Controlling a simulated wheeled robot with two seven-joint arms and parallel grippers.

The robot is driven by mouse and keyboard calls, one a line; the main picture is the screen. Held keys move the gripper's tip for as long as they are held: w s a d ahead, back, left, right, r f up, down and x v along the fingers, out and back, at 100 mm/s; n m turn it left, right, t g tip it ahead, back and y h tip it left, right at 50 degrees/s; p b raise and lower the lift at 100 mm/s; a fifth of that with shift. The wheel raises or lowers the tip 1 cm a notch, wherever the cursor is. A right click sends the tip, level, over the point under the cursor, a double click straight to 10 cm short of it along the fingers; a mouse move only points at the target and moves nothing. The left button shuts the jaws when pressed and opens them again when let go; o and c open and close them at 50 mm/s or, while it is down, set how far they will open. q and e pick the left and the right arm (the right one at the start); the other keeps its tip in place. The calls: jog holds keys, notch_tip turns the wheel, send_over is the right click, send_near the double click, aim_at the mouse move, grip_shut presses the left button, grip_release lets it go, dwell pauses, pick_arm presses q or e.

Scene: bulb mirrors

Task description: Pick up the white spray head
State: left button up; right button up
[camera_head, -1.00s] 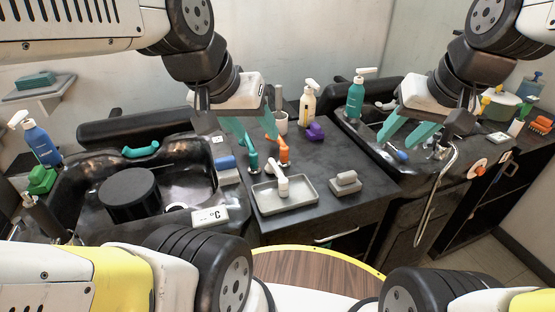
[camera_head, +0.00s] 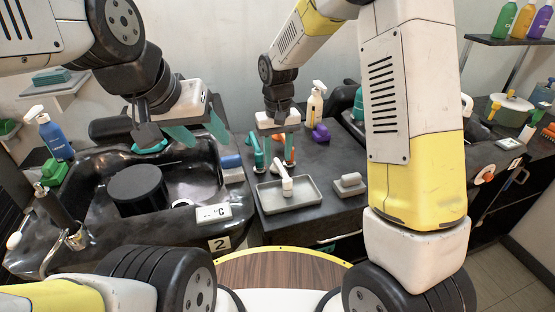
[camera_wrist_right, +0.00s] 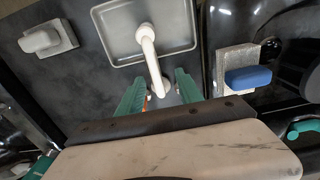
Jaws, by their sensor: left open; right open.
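The loose white spray head (camera_head: 286,182) stands in the grey tray (camera_head: 310,198) on the dark middle counter. It also shows in the right wrist view (camera_wrist_right: 149,50), its long neck pointing toward my right gripper. My right gripper (camera_head: 278,150) is open, fingers pointing down, just behind the tray. In the right wrist view my right gripper's teal fingers (camera_wrist_right: 162,82) lie on either side of the neck's far end; contact cannot be told. My left gripper (camera_head: 199,138) is open and empty above the back of the left basin.
A teal head (camera_head: 257,155) and an orange head (camera_head: 291,155) stand close to my right fingers. A grey block (camera_head: 349,184) lies right of the tray. A purple item (camera_head: 320,132) and a white-pump bottle (camera_head: 315,104) stand behind. A blue spray bottle (camera_head: 52,138) is far left.

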aim_at(281, 167)
jog(key=f, duration=0.4)
jog(key=d+f, duration=0.1)
jog(key=f, duration=0.1)
jog(key=shift+f, duration=0.3)
jog(key=shift+f, duration=0.25)
dwell(0.4)
grip_shut()
